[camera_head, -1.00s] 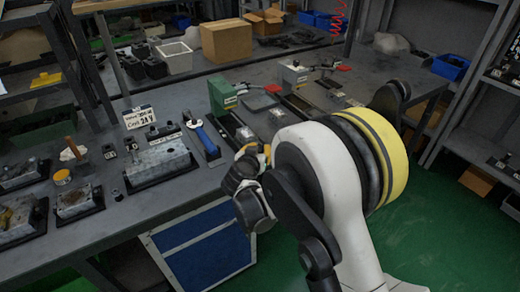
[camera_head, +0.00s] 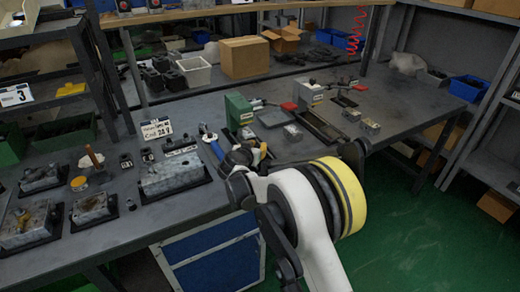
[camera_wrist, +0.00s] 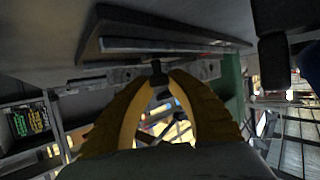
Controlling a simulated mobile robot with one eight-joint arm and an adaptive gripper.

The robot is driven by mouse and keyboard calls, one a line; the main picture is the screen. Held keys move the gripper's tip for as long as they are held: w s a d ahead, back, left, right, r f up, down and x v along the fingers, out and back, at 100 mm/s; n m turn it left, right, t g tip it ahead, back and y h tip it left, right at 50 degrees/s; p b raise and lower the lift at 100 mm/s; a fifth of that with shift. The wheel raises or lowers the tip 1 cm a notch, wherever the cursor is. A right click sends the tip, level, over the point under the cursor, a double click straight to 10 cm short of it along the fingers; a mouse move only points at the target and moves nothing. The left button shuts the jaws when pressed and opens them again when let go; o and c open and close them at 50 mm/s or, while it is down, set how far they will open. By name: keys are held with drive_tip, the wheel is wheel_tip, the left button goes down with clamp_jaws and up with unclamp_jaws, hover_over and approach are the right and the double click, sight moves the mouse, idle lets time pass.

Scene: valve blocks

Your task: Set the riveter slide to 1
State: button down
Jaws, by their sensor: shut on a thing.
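The green hand press (camera_head: 238,110), which looks like the riveter, stands on the bench with a lever ending in a red grip (camera_head: 289,107). A green upright also shows in the wrist view (camera_wrist: 233,85). My gripper (camera_head: 258,152) is at the near end of this press, partly hidden behind my own arm in the head view. In the wrist view its yellow fingers (camera_wrist: 160,80) are closed on a small dark knob (camera_wrist: 157,67). The knob sits against a pale marked strip (camera_wrist: 205,69), which looks like the slide scale. Its markings are too small to read.
A grey press (camera_head: 308,92) with a long track stands to the right. A metal valve block (camera_head: 172,173) and a sign (camera_head: 157,130) are to the left. Cardboard box (camera_head: 245,58) and white bin (camera_head: 193,72) stand behind. Green floor is free at lower right.

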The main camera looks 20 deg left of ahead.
drive_tip(key=c, duration=1.3)
unclamp_jaws()
drive_tip(key=shift+s+a, duration=0.1)
drive_tip(key=v, duration=1.2)
drive_tip(key=shift+f, duration=0.1)
